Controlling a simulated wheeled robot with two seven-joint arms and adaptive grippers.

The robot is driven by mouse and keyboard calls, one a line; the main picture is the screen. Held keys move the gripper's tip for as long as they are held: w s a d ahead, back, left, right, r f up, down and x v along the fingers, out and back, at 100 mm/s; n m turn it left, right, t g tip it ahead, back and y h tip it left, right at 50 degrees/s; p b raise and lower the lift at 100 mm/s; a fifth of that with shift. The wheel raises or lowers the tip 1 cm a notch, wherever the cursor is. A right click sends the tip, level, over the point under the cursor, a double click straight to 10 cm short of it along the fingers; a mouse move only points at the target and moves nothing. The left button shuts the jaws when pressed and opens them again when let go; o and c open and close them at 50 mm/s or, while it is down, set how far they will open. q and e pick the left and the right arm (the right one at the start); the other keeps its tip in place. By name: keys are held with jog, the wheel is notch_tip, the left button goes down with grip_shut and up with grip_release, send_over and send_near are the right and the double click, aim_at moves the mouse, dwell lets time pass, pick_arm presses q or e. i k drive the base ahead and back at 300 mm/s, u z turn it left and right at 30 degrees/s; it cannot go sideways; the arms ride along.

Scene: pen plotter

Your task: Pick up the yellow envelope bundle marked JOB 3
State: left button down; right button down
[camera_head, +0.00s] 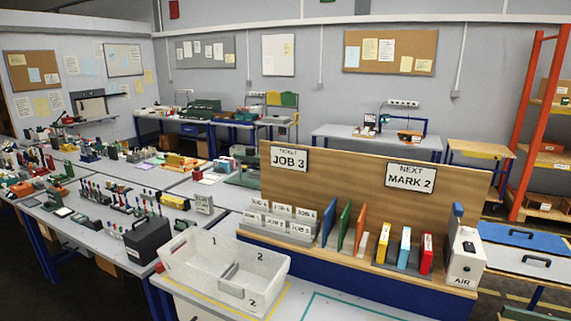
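A yellow upright piece (383,244) with a pale label stands in a dark holder at the right of the wooden-backed station. A blue piece (405,248) and a red piece (426,254) stand beside it. I cannot read the yellow piece's label, so I cannot tell whether it is the bundle marked JOB 3. A grey rack (262,228) at the left of the station holds small white cards with JOB numbers. Neither of my grippers is in view.
A white bin (190,262) with numbered compartments stands in front of the station. Upright blue, green (345,222) and orange panels stand mid-station. A white AIR box (466,258) stands at its right end. Benches (60,215) at left hold many tools.

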aim_at(383, 241)
jog(key=u, duration=0.05)
jog(key=k, duration=0.45)
jog(key=z, duration=0.55)
jog(key=i, duration=0.95)
jog(key=z, duration=0.3)
